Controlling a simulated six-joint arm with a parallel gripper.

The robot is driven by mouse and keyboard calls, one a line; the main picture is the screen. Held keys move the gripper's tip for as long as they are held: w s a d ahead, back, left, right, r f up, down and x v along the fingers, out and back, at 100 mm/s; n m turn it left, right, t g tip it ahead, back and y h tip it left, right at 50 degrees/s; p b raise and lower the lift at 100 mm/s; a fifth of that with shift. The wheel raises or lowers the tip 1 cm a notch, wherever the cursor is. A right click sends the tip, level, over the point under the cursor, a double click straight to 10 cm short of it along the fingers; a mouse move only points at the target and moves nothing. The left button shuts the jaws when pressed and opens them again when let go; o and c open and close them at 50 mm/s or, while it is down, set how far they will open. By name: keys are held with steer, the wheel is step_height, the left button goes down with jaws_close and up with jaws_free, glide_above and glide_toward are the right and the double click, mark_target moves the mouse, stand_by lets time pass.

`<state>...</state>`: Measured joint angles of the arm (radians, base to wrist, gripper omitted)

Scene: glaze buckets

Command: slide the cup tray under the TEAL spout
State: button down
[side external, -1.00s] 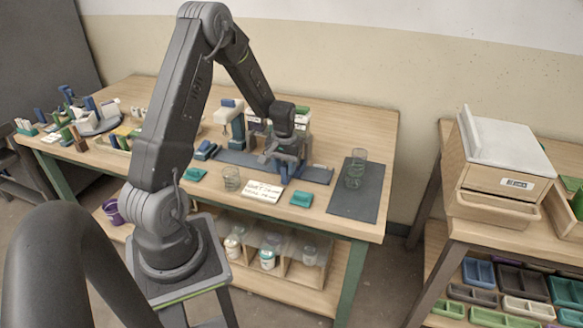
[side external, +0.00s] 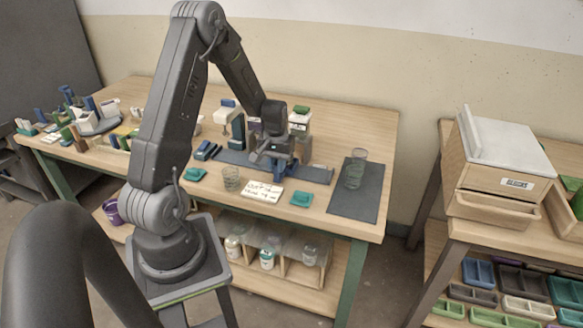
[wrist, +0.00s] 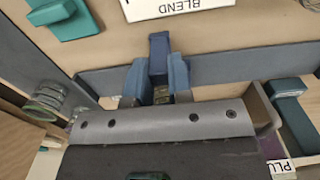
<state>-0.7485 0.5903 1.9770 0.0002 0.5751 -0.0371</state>
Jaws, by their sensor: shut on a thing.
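My gripper (side external: 271,158) is in front of the buckets, low over the long dark strip (side external: 320,175). In the wrist view its two blue fingers (wrist: 157,88) are shut on a dark blue upright piece (wrist: 159,52), which looks like the cup tray's handle. The rest of the tray is hidden or cannot be told apart from the strip. A white bucket with a green lid (side external: 299,120) stands just right of my gripper. A purple bucket is partly hidden behind my arm. I cannot tell which spout is teal.
Teal blocks (side external: 194,174) (side external: 301,199) flank a white card (side external: 262,192). A blue stand (side external: 237,130) and blue block (side external: 207,150) are at left.

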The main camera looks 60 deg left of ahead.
steer(key=shift+s+a, duration=1.75)
steer(key=shift+a, duration=0.1)
steer(key=c, duration=1.1)
jaws_free()
step_height(320, 180, up, 7)
steer(key=shift+d+r, duration=0.1)
